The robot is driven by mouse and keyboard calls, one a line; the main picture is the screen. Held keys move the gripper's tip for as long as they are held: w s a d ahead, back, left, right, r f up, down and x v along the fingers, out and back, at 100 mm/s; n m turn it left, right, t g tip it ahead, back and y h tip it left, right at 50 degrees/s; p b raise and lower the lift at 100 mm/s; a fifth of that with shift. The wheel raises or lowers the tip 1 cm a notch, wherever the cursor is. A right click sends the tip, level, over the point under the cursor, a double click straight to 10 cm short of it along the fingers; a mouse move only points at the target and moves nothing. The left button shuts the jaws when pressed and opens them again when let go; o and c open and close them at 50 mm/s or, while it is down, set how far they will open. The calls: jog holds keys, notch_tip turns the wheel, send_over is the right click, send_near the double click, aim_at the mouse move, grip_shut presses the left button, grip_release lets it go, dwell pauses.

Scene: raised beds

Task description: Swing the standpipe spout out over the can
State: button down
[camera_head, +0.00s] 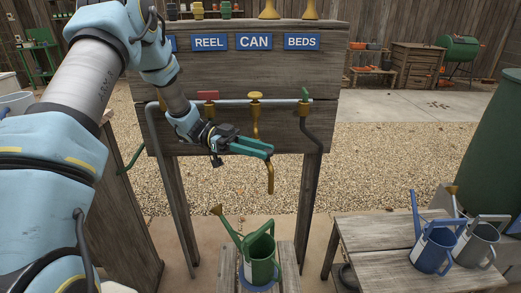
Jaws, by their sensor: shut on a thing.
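The brass standpipe spout (270,178) hangs down below the yellow-handled tap (255,97) under the CAN sign (254,42). My gripper (268,154) reaches in from the left, its teal fingers shut on the spout near its bend. The fingers hide part of the spout. A green watering can (262,258) stands upright below, with its long spout and rose pointing up left. In the picture the spout's open end is above the can's top, with a gap between. I cannot tell from this view whether it is directly over the opening.
The can stands on a low slatted wooden stand (289,268) with a blue ring (260,285) under it. A red-handled tap (207,97) and a green-handled tap (304,96) flank the middle one. Blue (435,248) and grey (476,243) cans stand on a bench at right.

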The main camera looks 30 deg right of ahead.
jog(key=c, duration=0.6)
grip_release()
jog(key=shift+b+v, duration=1)
jog(key=shift+v, duration=2.8)
